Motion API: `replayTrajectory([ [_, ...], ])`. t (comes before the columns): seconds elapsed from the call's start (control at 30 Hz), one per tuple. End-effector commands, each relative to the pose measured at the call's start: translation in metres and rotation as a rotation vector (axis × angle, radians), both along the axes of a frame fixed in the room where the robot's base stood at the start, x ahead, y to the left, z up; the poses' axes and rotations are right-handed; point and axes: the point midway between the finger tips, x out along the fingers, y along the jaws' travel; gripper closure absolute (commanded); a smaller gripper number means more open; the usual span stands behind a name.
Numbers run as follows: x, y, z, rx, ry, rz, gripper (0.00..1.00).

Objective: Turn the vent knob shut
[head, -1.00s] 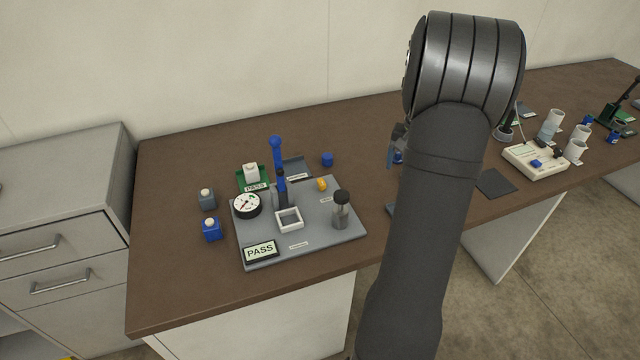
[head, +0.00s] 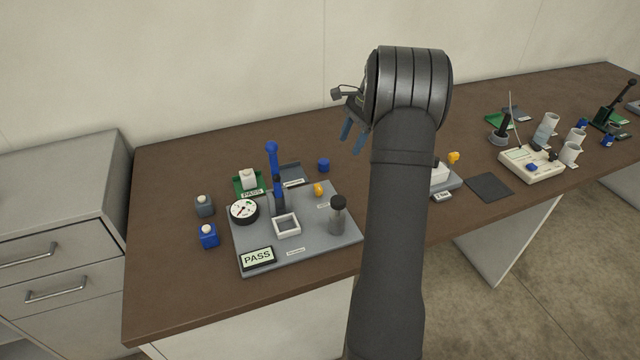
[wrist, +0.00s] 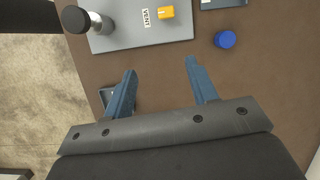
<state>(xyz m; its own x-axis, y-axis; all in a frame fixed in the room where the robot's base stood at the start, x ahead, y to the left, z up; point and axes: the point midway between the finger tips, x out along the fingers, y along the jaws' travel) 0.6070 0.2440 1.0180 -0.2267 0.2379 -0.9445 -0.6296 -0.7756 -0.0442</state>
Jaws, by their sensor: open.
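The vent knob is a small yellow knob (head: 318,190) on the right part of the grey board (head: 305,258). In the wrist view the knob (wrist: 166,12) lies beside a label reading VENT (wrist: 146,19), near the top edge. My gripper (head: 352,138) is open and empty, above the table to the right of and beyond the board. In the wrist view its two blue fingers (wrist: 160,82) are spread apart, with the knob ahead of them, not between them. Nothing hides the knob in either view.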

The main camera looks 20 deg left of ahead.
Motion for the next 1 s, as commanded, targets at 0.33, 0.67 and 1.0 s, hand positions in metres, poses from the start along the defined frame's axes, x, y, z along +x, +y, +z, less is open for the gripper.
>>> replayTrajectory([
  [0.33,-0.005,0.031,-0.005,0.007,0.079,-0.104,0.47],
  [0.67,-0.023,0.049,-0.068,0.006,0.079,-0.101,0.47],
  [1.0,-0.042,0.067,-0.131,0.006,0.077,-0.101,0.47],
])
